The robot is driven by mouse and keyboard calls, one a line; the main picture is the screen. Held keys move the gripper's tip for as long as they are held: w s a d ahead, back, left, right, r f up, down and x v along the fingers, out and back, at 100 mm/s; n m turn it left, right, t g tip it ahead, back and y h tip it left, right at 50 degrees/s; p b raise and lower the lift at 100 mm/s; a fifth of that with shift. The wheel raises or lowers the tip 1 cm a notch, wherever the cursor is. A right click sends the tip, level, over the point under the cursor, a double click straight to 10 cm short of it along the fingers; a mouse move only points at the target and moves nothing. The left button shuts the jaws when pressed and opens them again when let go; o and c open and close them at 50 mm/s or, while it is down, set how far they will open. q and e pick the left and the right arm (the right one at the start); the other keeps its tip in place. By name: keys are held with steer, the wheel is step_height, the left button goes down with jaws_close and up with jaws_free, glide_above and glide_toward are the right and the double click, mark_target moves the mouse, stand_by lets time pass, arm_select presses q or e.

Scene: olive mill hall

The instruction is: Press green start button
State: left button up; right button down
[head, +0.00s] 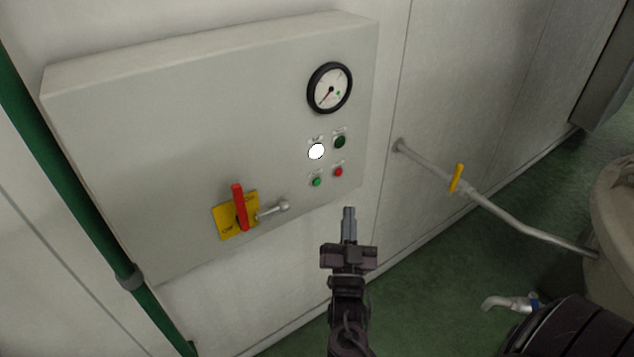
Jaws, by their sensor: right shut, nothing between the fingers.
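A grey control box (150,150) is on the wall. Low on its right side is a small bright green button (317,182), with a red button (338,172) just right of it. Above them are a lit white round lamp (316,151) and a dark green round piece (340,142). My right gripper (348,212) is shut and empty, its fingertips below and to the right of the green button in the picture, apart from the buttons. The labels are too small to read. My left gripper is not in view.
A black-rimmed gauge (330,88) sits above the lamps. A red switch handle (240,207) on a yellow plate (223,222) and a small metal lever (272,210) stick out at lower left. A pipe with a yellow valve handle (456,178) runs at right. A green pipe (75,205) passes at left.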

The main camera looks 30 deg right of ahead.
mark_target(317, 182)
steer(key=w+b, duration=0.3)
steer(key=w, duration=0.5)
steer(key=shift+w+a+b, duration=0.3)
steer(key=shift+w+b, duration=0.05)
steer(key=shift+w, duration=0.1)
stand_by(1.7)
steer(key=shift+w, duration=0.3)
steer(key=shift+w+a+b, duration=0.1)
steer(key=shift+w+b, duration=0.25)
steer(key=shift+b, duration=0.15)
stand_by(0.4)
steer(key=shift+s, duration=0.1)
steer(key=shift+s+p, duration=0.4)
steer(key=shift+s, duration=0.3)
steer(key=shift+s, duration=0.1)
